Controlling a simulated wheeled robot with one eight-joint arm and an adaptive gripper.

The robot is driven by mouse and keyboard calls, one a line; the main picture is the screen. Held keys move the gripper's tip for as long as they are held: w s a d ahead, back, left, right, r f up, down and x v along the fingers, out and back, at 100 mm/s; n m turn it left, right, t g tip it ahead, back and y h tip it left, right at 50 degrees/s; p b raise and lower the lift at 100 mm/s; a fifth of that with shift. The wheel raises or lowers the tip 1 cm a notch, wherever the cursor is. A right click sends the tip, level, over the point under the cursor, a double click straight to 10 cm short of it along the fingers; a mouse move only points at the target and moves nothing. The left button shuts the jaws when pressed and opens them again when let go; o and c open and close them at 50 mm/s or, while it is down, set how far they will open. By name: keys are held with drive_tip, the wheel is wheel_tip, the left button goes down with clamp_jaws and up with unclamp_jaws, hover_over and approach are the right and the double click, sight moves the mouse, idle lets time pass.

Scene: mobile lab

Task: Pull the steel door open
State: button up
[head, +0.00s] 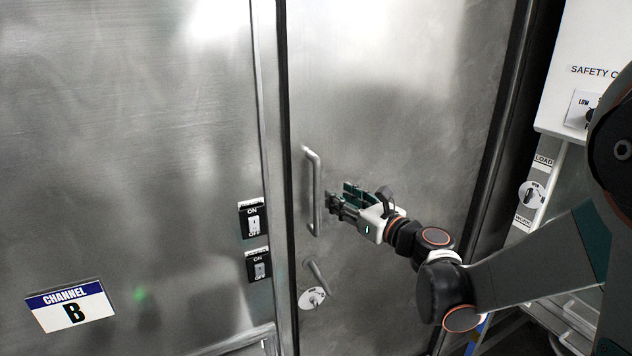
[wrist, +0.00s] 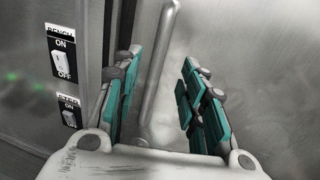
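The steel door (head: 400,90) fills the middle of the head view and looks shut against the frame on its left. Its upright bar handle (head: 314,192) is near the door's left edge. My gripper (head: 339,198) is just right of the handle, its fingers pointing at it. In the wrist view the handle (wrist: 160,75) runs up between the two open fingers of my gripper (wrist: 162,62), apart from both finger pads.
Below the handle is a small lever with a round plate (head: 312,298). Left of the door are two ON/OFF switches (head: 253,220) and a "CHANNEL B" sign (head: 70,305). A white safety panel (head: 585,60) stands at the right, close to my arm.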

sight(320, 184)
drive_tip(key=x, duration=1)
drive_tip(key=shift+w+a, duration=0.15)
clamp_jaws()
